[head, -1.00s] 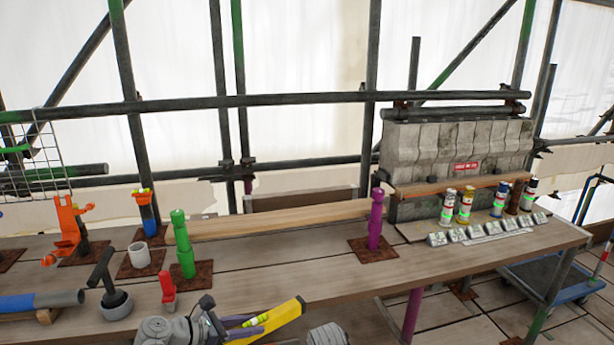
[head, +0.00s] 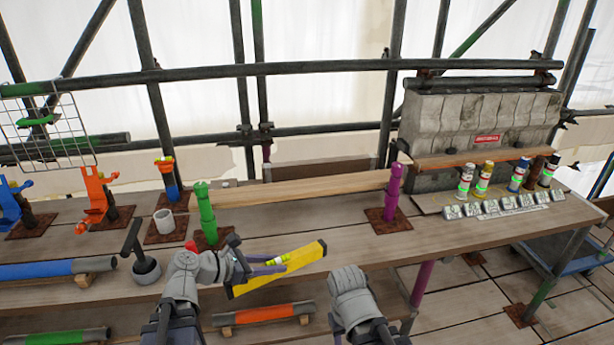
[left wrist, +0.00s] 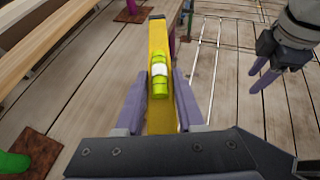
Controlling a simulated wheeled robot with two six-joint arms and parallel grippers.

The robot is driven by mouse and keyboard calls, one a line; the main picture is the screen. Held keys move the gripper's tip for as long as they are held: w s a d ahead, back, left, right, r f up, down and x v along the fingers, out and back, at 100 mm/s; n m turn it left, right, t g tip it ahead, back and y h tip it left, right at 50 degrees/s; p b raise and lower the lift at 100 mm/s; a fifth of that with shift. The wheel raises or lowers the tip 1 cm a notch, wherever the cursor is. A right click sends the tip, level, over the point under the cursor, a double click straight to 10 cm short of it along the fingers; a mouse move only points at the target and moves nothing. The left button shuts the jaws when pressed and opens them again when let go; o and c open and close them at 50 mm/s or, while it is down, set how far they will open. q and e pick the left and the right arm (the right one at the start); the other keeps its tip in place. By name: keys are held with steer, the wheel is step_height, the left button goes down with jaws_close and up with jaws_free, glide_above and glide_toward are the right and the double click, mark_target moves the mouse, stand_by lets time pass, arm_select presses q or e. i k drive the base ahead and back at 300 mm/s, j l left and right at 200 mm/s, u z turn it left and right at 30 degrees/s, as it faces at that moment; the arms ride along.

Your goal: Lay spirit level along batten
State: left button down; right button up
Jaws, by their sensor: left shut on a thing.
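The spirit level (head: 308,257) is a yellow bar with green vials. My left gripper (head: 268,268) is shut on it and holds it above the bench's front part, slanting up to the right. In the left wrist view the level (left wrist: 158,40) runs between the two purple fingers (left wrist: 160,105). The batten (head: 295,189) is a long pale timber lying along the back of the bench, between a green post (head: 206,215) and a purple post (head: 393,192). The level is in front of the batten, apart from it. My right gripper (left wrist: 262,73) hangs empty; its jaw opening is unclear.
A grey cup (head: 164,221), a black-handled tool (head: 142,260) and orange clamps (head: 97,195) stand on the bench at left. Several spray cans (head: 481,180) and metal blocks (head: 485,208) stand at right. Bare planks lie between the level and the batten.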

mark_target(299, 187)
steer(key=i+j+z, duration=0.3)
steer(key=i+j, duration=0.15)
steer(key=i+j+z, duration=0.3)
steer(key=j, duration=0.25)
steer(key=i, duration=0.05)
